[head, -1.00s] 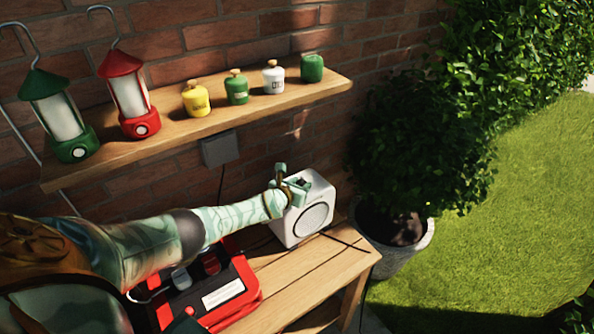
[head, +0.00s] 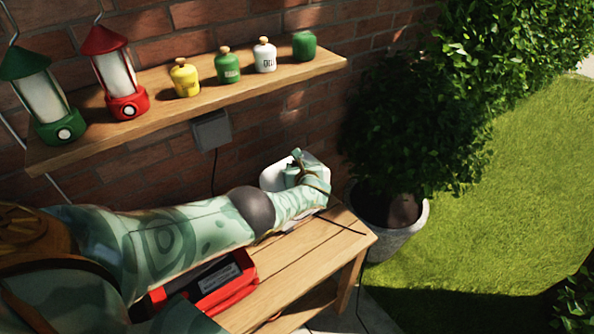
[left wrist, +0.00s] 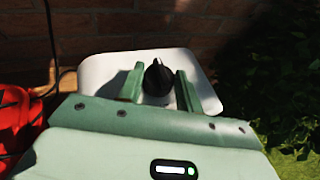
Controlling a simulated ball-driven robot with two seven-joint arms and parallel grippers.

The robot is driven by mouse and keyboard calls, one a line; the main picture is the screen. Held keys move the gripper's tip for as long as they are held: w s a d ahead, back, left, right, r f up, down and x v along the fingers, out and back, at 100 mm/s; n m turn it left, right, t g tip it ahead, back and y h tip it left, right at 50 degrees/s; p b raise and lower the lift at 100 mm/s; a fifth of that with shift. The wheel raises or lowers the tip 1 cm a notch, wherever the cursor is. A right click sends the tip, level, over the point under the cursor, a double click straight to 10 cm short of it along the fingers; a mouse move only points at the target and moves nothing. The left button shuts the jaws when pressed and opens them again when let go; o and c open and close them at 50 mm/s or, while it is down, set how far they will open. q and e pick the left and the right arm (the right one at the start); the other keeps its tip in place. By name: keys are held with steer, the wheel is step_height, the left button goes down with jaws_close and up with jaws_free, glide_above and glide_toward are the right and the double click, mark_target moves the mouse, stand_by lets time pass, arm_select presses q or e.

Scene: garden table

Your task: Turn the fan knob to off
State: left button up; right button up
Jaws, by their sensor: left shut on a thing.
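The white fan box (head: 272,176) stands on the bench against the brick wall, mostly hidden behind my left forearm and hand in the head view. In the left wrist view its white top (left wrist: 98,72) carries a black round knob (left wrist: 158,80) with a raised ridge that points toward the wall. My left gripper (head: 303,168) is over the fan's top. In the left wrist view its two green fingers (left wrist: 159,88) stand on either side of the knob, shut on it. The knob is hidden in the head view. My right gripper is not in view.
A red toolbox (head: 225,285) sits on the wooden bench (head: 300,262) under my left arm. A shelf (head: 140,128) above holds a green lantern (head: 42,100), a red lantern (head: 115,75) and several small canisters. A potted bush (head: 392,235) stands right of the bench.

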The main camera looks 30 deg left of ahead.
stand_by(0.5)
arm_select(q)
steer(key=o, duration=1)
steer(key=shift+a, duration=0.1)
steer(key=p+v, duration=1.3)
steer(key=v, duration=0.3)
steer(key=shift+d, duration=0.2)
